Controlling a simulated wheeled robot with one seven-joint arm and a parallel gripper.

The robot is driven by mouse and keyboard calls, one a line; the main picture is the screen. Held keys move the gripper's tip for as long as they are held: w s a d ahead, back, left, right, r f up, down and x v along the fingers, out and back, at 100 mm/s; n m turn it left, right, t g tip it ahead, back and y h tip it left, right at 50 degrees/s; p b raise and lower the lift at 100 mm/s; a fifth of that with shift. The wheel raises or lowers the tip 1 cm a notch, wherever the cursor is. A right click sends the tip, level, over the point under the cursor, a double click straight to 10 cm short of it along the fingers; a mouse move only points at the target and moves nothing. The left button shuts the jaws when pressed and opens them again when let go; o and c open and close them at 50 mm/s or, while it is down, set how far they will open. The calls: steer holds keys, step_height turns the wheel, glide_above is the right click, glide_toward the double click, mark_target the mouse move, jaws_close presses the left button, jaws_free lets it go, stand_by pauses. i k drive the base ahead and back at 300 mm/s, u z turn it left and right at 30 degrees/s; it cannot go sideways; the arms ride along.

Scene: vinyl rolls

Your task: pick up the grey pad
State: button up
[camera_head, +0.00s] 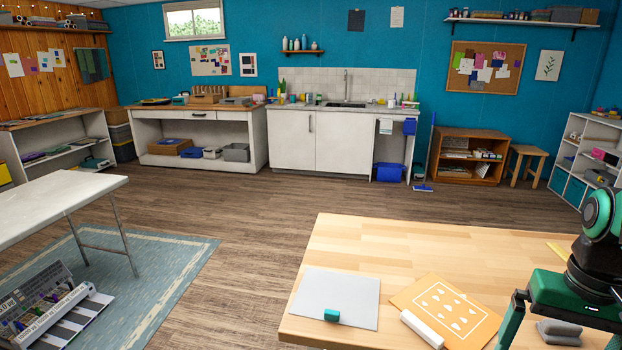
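A small dark grey pad (558,332) lies on the light wooden table (430,245) near the lower right corner of the view. It looks like a stacked or stepped soft block, and its lower part is partly cut by the picture edge. My gripper (557,343), green and black, hangs above and around it. One finger shows left of the pad and the other right of it, well apart. The fingertips run to the bottom edge, so I cannot tell their exact height or whether they touch the table. The pad does not appear clamped.
A yellow strip (558,251) lies behind my arm. The table's far middle is clear.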

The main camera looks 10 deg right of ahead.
mark_target(555, 332)
steer(key=z, duration=1.25)
